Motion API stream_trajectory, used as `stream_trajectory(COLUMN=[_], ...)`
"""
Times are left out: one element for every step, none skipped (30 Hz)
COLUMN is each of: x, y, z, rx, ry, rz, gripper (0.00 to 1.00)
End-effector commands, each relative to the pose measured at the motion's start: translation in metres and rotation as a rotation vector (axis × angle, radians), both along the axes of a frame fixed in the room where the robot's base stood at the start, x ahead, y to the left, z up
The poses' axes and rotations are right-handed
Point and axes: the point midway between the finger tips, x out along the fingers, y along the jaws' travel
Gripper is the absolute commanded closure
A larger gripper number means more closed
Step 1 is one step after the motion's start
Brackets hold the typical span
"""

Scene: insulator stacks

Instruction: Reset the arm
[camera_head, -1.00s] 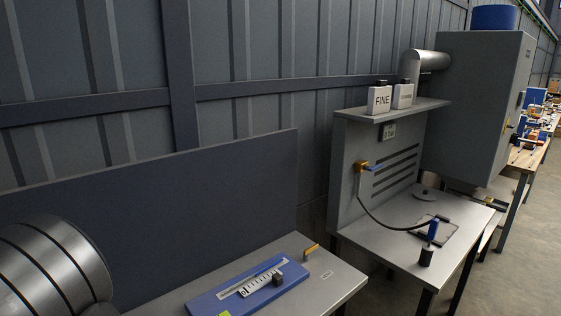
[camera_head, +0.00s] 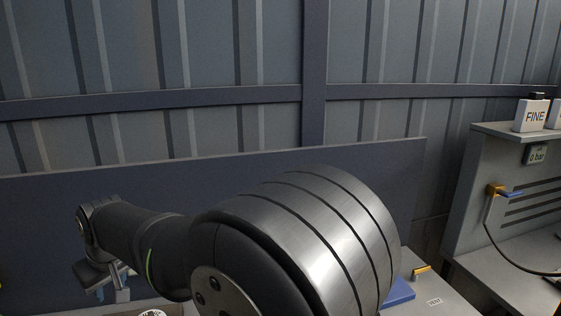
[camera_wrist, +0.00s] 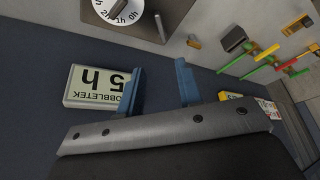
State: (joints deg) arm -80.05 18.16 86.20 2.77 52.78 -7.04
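My arm (camera_head: 300,235) fills the lower middle of the head view and reaches left. My gripper (camera_head: 114,288) is small at its far end, over the lower left. In the wrist view my gripper (camera_wrist: 160,80) has two blue fingers standing apart, with only the dark blue surface between them. The gripper is open and empty.
A white dial (camera_wrist: 118,10) and red, green and yellow handles (camera_wrist: 285,58) are beyond. A grey bench with a shelf (camera_head: 500,215) stands right; a dark panel (camera_head: 150,180) backs the arm.

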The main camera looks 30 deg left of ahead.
Motion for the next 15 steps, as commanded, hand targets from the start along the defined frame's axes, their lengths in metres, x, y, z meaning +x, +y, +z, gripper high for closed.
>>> stream_trajectory(x=[0.0, 0.0, 0.0, 0.001, 0.001, 0.001, 0.001, 0.001, 0.002, 0.002, 0.002, 0.002, 0.002, 0.002, 0.003], y=[0.004, 0.006, 0.01, 0.012, 0.014, 0.018, 0.02, 0.022, 0.025, 0.027, 0.03, 0.032, 0.035, 0.037, 0.04], z=[-0.018, -0.024, -0.031, -0.037, -0.043, -0.05, -0.056, -0.061, -0.069, -0.074, -0.079, -0.086, -0.092, -0.097, -0.104], rx=[-0.014, -0.015, -0.014, -0.014, -0.014, -0.013, -0.014, -0.014, -0.014, -0.014, -0.013, -0.014, -0.013, -0.012, -0.013], ry=[0.003, 0.003, 0.003, 0.003, 0.003, 0.002, 0.003, 0.002, 0.003, 0.003, 0.002, 0.003, 0.002, 0.002, 0.002], rz=[0.001, 0.001, 0.001, 0.001, 0.001, 0.0, 0.001, 0.0, 0.001, 0.001, 0.0, 0.001, 0.0, 0.0, 0.0], gripper=[0.67, 0.67, 0.67, 0.67, 0.67, 0.67, 0.67, 0.67, 0.67, 0.67, 0.67, 0.67, 0.67, 0.67, 0.67])
